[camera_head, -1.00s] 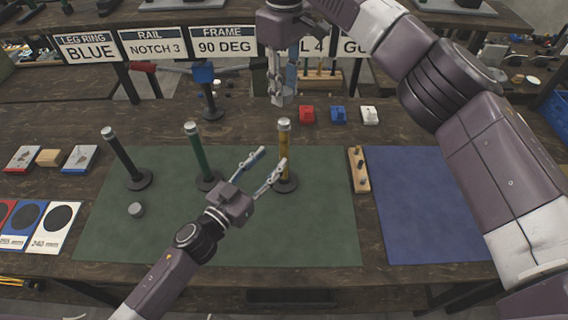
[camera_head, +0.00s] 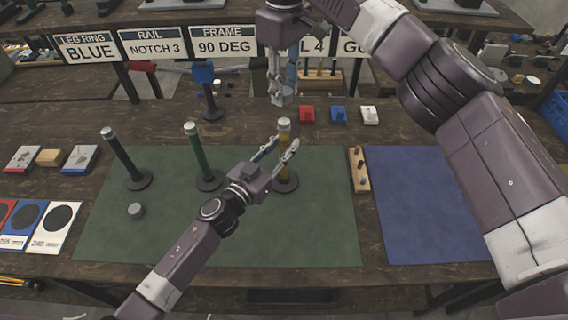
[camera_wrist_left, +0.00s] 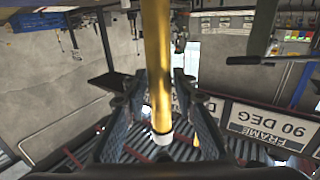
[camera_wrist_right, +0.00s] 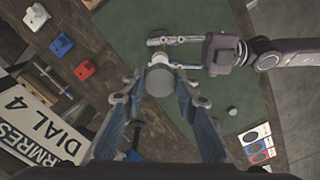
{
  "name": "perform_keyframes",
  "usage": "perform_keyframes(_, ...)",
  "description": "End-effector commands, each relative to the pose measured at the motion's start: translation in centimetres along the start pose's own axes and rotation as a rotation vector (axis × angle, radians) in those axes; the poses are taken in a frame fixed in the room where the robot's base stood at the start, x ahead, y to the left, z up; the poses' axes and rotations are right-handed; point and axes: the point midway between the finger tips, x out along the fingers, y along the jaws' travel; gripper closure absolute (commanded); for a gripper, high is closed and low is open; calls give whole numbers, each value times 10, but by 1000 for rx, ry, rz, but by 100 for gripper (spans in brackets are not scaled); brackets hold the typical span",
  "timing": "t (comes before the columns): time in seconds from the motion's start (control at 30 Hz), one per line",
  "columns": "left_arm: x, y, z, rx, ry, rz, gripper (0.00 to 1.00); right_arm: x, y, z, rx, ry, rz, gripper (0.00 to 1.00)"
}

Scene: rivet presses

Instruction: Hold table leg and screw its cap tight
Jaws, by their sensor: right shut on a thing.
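The yellow table leg (camera_head: 284,155) stands upright on a dark round base on the green mat, with a pale top end. My left gripper (camera_head: 283,145) is open, its fingers on either side of the leg; the left wrist view (camera_wrist_left: 160,100) shows gaps between the fingers and the yellow leg (camera_wrist_left: 157,60). My right gripper (camera_head: 282,98) points down above the leg's top, shut on a grey round cap (camera_wrist_right: 159,80). In the right wrist view the cap is over the leg's pale top, apart from it as the head view shows.
A black leg (camera_head: 120,155) and a green leg (camera_head: 198,155) stand to the left on the green mat (camera_head: 300,235). A loose grey cap (camera_head: 136,210) lies there too. A wooden peg block (camera_head: 359,170) stands right of the yellow leg. The blue mat (camera_head: 430,215) is clear.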

Motion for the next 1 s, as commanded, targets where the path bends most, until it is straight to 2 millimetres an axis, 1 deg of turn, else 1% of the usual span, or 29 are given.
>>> perform_keyframes(0.03, 0, 0, 0, 0, 0, 0, 82, 0, 0, 0, 0, 0, 0, 82)
perform_keyframes(0.2, 0, 0, 0, 0, 0, 0, 100, 0, 0, 0, 0, 0, 0, 82)
perform_keyframes(0.5, 0, 0, 0, 0, 0, 0, 100, 2, 0, 0, 0, 0, -1, 82)
perform_keyframes(0.57, 0, 0, 0, 0, 0, 0, 100, 7, 0, 0, 0, -1, -2, 82)
perform_keyframes(0.8, 0, 0, 0, 0, 0, 0, 100, 42, 0, 1, 0, -1, -3, 82)
perform_keyframes(0.9, 0, 0, 0, 0, 0, 0, 100, 49, 0, 0, 0, 1, 0, 82)
perform_keyframes(1.0, 0, 0, 0, 0, 0, -1, 100, 50, 0, 0, 0, 1, 1, 82)
